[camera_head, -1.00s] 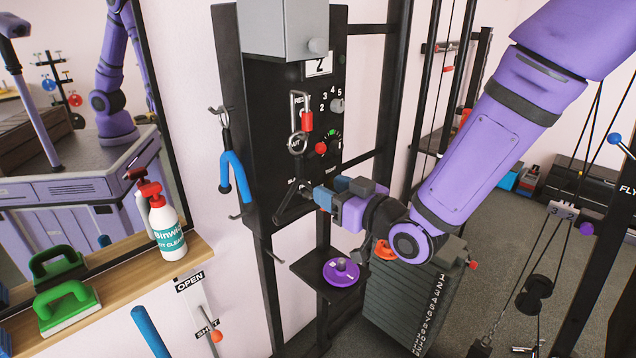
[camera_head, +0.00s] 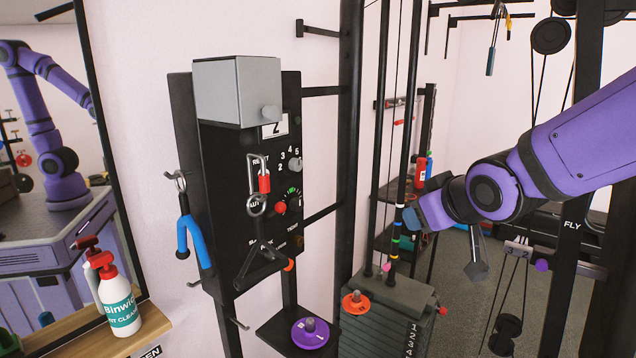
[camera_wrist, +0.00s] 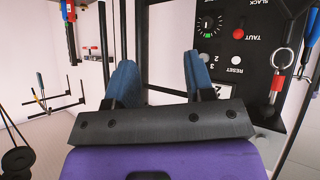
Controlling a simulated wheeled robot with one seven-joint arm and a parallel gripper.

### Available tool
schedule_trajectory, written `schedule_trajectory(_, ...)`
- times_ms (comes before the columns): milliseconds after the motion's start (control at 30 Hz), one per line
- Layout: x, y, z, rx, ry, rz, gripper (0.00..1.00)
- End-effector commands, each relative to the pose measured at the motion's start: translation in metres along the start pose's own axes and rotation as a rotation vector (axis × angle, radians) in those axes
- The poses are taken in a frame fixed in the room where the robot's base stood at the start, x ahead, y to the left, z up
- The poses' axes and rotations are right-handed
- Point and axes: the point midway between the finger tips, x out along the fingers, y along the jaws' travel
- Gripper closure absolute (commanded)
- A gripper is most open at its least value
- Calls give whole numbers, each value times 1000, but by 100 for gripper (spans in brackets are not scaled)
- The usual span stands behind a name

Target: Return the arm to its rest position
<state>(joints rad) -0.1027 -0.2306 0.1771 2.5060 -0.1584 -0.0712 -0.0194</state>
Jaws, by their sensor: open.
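My purple arm (camera_head: 585,140) reaches in from the right edge in the head view. My gripper (camera_head: 410,218) is raised in front of the weight stack's rods, right of the black control panel (camera_head: 225,195), and its fingers partly hide each other there. In the wrist view my gripper (camera_wrist: 160,75) shows two blue fingers spread apart with nothing between them. A black triangular handle (camera_head: 265,262) hangs on the lower panel, clear of my gripper. The panel also shows upside down in the wrist view (camera_wrist: 245,75).
A purple disc (camera_head: 310,333) lies on a black shelf below the panel. An orange disc (camera_head: 356,303) sits on the weight stack (camera_head: 385,325). Blue-grip handles (camera_head: 190,235) hang left of the panel. A spray bottle (camera_head: 119,300) stands on the wooden ledge. Black posts and cables stand at right.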

Motion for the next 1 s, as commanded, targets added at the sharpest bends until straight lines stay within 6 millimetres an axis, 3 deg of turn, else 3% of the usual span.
schedule_trajectory(100, -39, 24, 14, 66, -91, 62, 51)
schedule_trajectory(300, -105, 46, 47, 198, -250, 123, 51)
schedule_trajectory(500, -167, 48, 83, 330, -388, 135, 51)
schedule_trajectory(600, -189, 45, 96, 376, -438, 127, 51)
schedule_trajectory(767, -206, 41, 108, 414, -480, 117, 51)
schedule_trajectory(1000, -209, 41, 110, 419, -488, 114, 51)
